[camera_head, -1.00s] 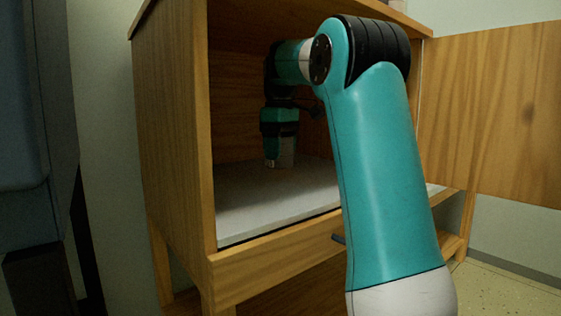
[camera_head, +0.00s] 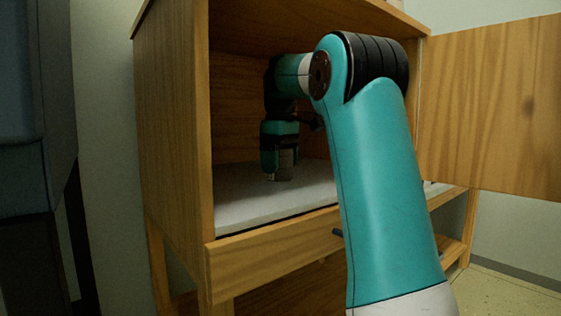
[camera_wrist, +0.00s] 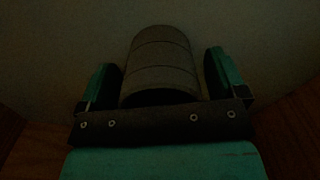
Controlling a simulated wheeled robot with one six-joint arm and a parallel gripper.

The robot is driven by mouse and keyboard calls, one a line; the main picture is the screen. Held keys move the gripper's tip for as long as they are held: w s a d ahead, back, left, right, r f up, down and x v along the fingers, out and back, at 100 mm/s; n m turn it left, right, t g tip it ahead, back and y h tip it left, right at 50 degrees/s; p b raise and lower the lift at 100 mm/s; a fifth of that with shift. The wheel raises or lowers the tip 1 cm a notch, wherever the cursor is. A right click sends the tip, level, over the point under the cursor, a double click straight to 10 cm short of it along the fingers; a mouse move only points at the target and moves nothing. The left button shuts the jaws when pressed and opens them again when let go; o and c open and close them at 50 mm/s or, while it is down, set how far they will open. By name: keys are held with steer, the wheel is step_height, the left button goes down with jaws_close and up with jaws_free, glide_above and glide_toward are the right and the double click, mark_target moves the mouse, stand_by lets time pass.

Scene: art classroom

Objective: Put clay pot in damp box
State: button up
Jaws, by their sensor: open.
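The damp box is a wooden cabinet (camera_head: 170,130) with its door (camera_head: 490,105) swung open to the right. My arm reaches inside, and my gripper (camera_head: 280,172) points down, low over the pale floor panel (camera_head: 240,202). In the wrist view, the clay pot (camera_wrist: 162,62) is a dark grey, banded cylinder between the two fingers of my gripper (camera_wrist: 163,80). The fingers are open, with a narrow gap on each side of the pot. The pot's base and its contact with the floor are hard to make out in the dark.
The cabinet's left wall and front rail (camera_head: 270,238) border the opening. My upper arm hides the right part of the interior. A dark blue-grey object (camera_head: 35,130) stands at the left. The visible floor panel around the gripper is clear.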

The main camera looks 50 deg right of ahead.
step_height(320, 180, up, 8)
steer(key=p, duration=0.8)
stand_by(0.8)
